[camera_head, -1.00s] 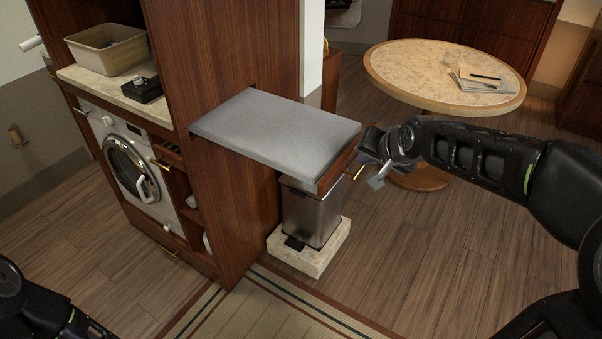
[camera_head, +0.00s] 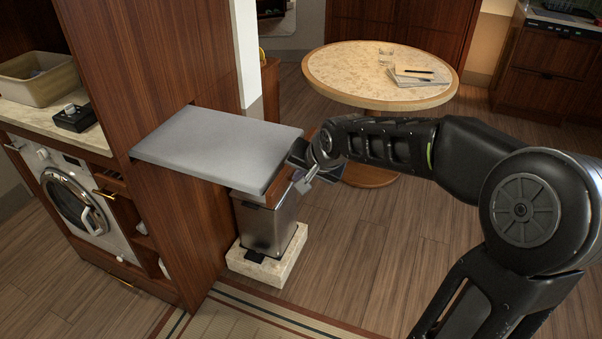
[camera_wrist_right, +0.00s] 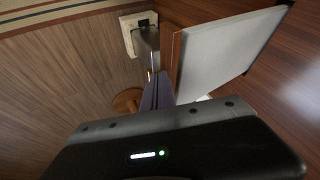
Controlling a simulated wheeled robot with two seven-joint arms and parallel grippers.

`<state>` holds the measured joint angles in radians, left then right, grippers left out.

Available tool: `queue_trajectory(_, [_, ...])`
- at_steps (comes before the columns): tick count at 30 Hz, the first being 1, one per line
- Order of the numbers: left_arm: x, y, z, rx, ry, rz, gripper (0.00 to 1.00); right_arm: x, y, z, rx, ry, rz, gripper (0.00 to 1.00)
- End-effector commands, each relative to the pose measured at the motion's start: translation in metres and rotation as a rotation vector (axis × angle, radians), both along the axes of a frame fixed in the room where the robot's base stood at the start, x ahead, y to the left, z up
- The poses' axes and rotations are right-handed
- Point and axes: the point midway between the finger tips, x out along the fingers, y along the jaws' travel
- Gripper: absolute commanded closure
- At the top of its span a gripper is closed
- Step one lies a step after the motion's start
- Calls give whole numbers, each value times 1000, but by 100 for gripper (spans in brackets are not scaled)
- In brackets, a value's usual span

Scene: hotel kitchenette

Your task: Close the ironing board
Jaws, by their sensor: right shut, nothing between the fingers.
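The ironing board (camera_head: 217,145) is a grey padded panel that sticks out level from a tall wooden cabinet. It has a wooden front face with a brass handle. In the right wrist view the board (camera_wrist_right: 225,50) shows its grey top and its wooden front (camera_wrist_right: 176,55). My right gripper (camera_head: 302,178) is at the board's front end, close to the wooden face. In the wrist view its fingers (camera_wrist_right: 157,90) are together beside that face, with nothing between them. I cannot tell whether they touch it. The gripper partly hides the handle. My left gripper is out of view.
A metal trash bin (camera_head: 265,225) on a stone block stands under the board. A round table (camera_head: 345,75) with papers and a glass is behind my right arm. A washing machine (camera_head: 80,205) is at the left.

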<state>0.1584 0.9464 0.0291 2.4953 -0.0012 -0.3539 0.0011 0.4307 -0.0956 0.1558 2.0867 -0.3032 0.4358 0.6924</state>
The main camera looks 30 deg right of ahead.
Motion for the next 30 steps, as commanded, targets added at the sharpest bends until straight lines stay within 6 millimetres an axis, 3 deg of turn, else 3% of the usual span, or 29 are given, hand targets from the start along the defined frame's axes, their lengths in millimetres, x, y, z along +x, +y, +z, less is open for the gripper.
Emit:
queue_trajectory(12, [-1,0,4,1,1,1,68,40,-3,-53,1,2,0,100])
queue_trajectory(30, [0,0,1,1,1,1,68,47,-2,-61,-1,-1,1,100])
